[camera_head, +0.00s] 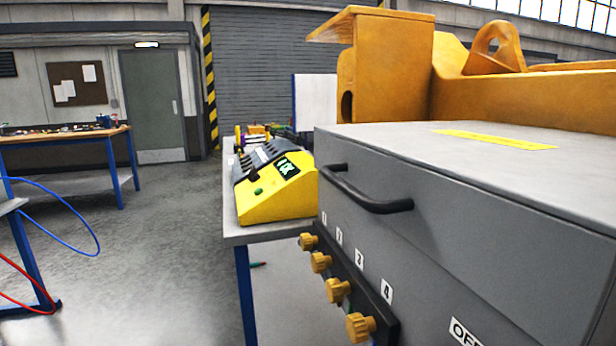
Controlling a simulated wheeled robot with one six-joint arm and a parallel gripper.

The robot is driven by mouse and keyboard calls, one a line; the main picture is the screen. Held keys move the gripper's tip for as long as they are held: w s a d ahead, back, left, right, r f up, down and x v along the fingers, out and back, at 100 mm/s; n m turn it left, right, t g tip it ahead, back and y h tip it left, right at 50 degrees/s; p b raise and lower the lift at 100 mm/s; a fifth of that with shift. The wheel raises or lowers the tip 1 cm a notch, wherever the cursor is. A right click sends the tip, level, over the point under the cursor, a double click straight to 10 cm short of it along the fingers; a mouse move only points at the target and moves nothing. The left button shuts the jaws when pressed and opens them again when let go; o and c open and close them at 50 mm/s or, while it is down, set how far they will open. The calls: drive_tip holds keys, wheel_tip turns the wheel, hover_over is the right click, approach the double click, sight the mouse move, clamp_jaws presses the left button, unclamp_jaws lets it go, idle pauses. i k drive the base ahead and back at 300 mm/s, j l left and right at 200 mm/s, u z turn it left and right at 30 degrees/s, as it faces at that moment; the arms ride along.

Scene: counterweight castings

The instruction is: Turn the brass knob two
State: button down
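A row of brass knobs sticks out from a dark strip on the side of a grey cabinet (470,250), at lower centre. White number plates sit above the strip; the 3 and 4 read clearly, the others are small. By order from the far end, brass knob two (320,262) is the second knob. The far-end knob (308,241) is just beyond it. The third knob (337,290) and the nearest knob (360,327) are on the near side. Which way knob two is turned is too small to tell. My gripper is not in view.
A black bar handle (365,195) juts out above the knobs. A yellow control box (278,185) stands on a blue-legged table (238,231) behind them. A large orange casting (480,85) rises behind the cabinet. The floor (160,260) to the left is mostly clear, with hoses at far left.

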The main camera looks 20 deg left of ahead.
sight(320, 262)
drive_tip(key=i+j, duration=1.3)
drive_tip(key=i, duration=0.15)
drive_tip(key=k+l, duration=1)
drive_tip(key=k, duration=0.15)
drive_tip(key=u, duration=0.05)
